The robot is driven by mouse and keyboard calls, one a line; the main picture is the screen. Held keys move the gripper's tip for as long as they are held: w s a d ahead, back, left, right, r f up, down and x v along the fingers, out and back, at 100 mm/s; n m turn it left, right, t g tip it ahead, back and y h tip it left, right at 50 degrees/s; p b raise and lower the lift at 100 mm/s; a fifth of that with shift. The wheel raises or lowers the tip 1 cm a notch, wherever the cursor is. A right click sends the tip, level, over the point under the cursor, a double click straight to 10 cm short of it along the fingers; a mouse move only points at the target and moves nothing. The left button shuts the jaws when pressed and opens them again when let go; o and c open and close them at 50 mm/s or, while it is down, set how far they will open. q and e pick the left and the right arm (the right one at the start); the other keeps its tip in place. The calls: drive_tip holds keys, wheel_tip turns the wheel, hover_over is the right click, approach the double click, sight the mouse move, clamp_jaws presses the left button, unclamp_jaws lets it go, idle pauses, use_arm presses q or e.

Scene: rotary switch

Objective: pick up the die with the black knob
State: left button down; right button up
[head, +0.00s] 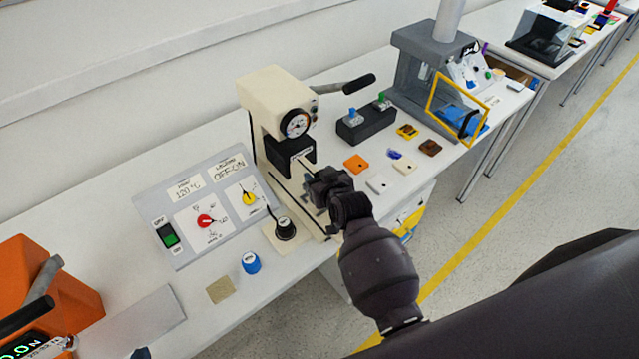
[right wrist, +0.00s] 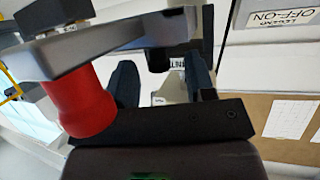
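The die with the black knob (head: 285,228) stands upright on a small beige plate in front of the cream press, in the head view. My right gripper (head: 318,186) is at the front of the press, above and to the right of that die and apart from it. In the right wrist view its two dark fingers (right wrist: 163,85) stand apart with a gap between them. A pale part with a printed label shows beyond the gap; I see nothing clearly gripped. I cannot make out the black-knob die in the wrist view. My left gripper is not in view.
The cream press (head: 275,95) stands directly behind my right gripper. A blue-knob die (head: 250,262) and a tan square (head: 220,290) lie at the front left. A control panel (head: 205,210) is to the left. A red cylinder (right wrist: 88,98) looms close in the wrist view.

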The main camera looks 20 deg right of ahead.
clamp_jaws()
